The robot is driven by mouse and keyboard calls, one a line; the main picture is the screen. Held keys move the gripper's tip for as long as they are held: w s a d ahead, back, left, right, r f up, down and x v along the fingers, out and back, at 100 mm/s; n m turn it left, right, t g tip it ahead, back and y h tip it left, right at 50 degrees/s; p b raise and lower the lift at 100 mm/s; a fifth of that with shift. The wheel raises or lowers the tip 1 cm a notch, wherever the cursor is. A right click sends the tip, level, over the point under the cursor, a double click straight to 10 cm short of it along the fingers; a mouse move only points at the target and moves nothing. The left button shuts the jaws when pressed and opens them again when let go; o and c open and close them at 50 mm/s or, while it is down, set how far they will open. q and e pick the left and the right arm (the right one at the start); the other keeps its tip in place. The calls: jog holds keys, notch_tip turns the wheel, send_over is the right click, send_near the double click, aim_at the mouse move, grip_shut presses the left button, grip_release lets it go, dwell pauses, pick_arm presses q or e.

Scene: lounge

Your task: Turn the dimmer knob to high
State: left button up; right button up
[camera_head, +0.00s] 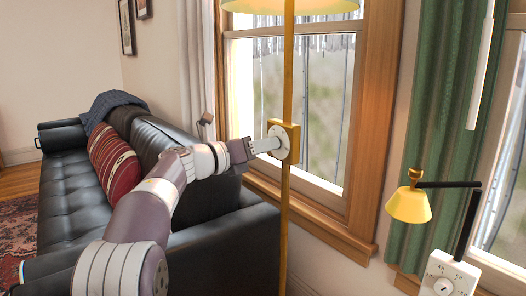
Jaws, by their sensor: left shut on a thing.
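A yellow floor lamp pole (287,70) stands upright in front of the window. A gold dimmer box (292,143) is mounted on it, with a pale round dial (280,133) on its left face. My left gripper (270,145) reaches in from the left with its fingers at the dial's centre. It is shut on the dimmer knob, which the fingers mostly hide. I cannot read the knob's setting. My right gripper is not in view.
A black sofa (75,180) with a red striped pillow (113,162) lies at left, below my left arm. At right are a small yellow lampshade (408,205) on a black arm and a white box with a dial (450,275). A green curtain (443,110) hangs behind.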

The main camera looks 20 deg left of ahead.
pick_arm(q)
jog(key=shift+f, duration=0.15)
jog(key=o, duration=1)
jog(key=shift+o, duration=0.2)
jog(key=v, duration=1.2)
jog(key=shift+s+a+p, duration=0.25)
jog(key=shift+p, duration=0.15)
